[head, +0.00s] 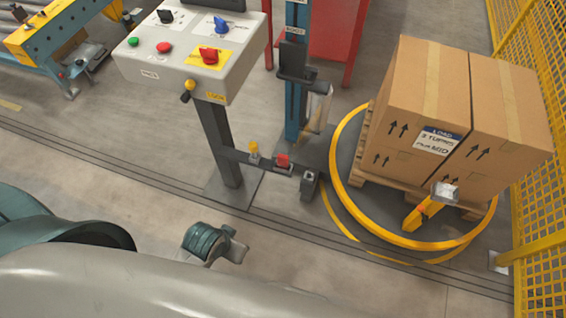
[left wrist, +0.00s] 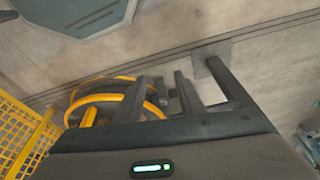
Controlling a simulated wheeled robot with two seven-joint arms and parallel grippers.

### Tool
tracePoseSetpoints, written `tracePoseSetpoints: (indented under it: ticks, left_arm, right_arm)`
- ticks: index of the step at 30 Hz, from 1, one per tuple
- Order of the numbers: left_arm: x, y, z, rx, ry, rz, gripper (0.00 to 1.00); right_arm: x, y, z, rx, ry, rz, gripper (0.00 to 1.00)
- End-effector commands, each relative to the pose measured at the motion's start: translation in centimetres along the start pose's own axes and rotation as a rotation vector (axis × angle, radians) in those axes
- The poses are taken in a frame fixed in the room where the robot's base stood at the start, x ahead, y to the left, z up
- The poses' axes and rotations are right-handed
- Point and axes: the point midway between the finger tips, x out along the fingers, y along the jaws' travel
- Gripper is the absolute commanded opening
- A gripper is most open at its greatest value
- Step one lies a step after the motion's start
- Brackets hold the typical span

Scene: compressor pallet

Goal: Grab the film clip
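I cannot tell for certain which part is the film clip. A small pale grey block (head: 446,192) sits on top of a yellow arm (head: 424,212) at the turntable's near edge. A yellow-topped piece (head: 253,151) and a red piece (head: 283,161) stand on a low dark bar between the console post and the mast. My left gripper (left wrist: 160,88) shows in the left wrist view with its fingers apart and nothing visible between them. The yellow turntable ring lies beyond it there. My right gripper is not in view.
Cartons (head: 425,95) stand on a pallet inside the yellow turntable ring (head: 345,190). A control console (head: 190,60) stands left of the blue mast (head: 297,80). Yellow mesh fencing (head: 542,170) closes the right side.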

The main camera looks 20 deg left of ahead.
Motion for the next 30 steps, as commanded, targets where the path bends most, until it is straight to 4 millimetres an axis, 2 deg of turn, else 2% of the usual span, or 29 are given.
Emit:
tracePoseSetpoints:
  ticks: [5,7,11,23,30]
  left_arm:
    - [-3.1,0.8,-1.8,0.035,0.025,0.023,0.36]
    - [-4.2,1.7,-3.2,0.077,0.039,0.048,0.36]
    - [-4.6,3.5,-5.0,0.153,0.05,0.094,0.36]
    - [-2.6,8.5,-10.5,0.415,0.077,0.216,0.36]
    - [0.4,12.2,-15.5,0.692,0.077,0.299,0.36]
  right_arm:
    - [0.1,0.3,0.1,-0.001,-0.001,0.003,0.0]
    - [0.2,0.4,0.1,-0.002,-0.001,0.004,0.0]
    - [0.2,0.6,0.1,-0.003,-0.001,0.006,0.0]
    - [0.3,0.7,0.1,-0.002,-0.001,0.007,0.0]
    - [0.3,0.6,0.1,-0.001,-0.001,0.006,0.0]
